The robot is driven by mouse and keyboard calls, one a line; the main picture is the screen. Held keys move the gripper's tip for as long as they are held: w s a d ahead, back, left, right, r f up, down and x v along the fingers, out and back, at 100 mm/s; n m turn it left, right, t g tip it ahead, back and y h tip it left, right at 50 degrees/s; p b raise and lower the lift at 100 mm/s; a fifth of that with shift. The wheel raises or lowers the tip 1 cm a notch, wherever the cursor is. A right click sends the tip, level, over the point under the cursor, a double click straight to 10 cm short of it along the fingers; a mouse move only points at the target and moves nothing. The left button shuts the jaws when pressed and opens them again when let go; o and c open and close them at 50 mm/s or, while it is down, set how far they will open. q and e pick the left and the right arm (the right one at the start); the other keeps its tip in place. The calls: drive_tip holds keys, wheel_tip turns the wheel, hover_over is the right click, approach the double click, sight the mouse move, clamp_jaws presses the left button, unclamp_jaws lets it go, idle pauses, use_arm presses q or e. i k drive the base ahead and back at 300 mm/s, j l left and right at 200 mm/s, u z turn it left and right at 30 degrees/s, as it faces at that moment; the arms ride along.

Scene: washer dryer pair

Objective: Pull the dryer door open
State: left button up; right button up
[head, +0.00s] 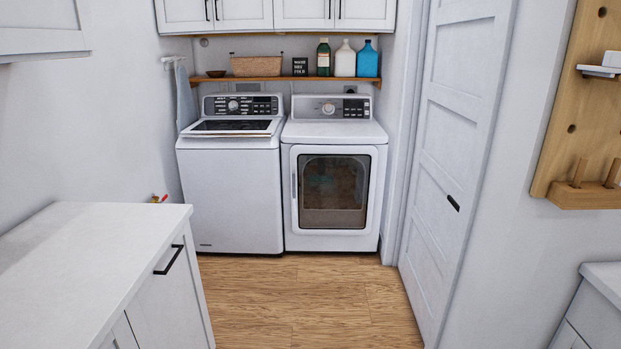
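The white dryer (333,246) stands at the back of the room, right of centre. Its front door (333,192) is shut and has a dark glass window in a white frame. A vertical handle (294,186) runs along the left side of the door. Neither of my grippers shows in the head view.
A white top-load washer (230,200) stands left of the dryer. A white counter (85,245) fills the left foreground, and a white panelled door (455,150) stands at the right. The wooden floor (300,305) between them is clear. A shelf (285,79) with bottles hangs above.

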sight(332, 188)
drive_tip(key=i, duration=2.35)
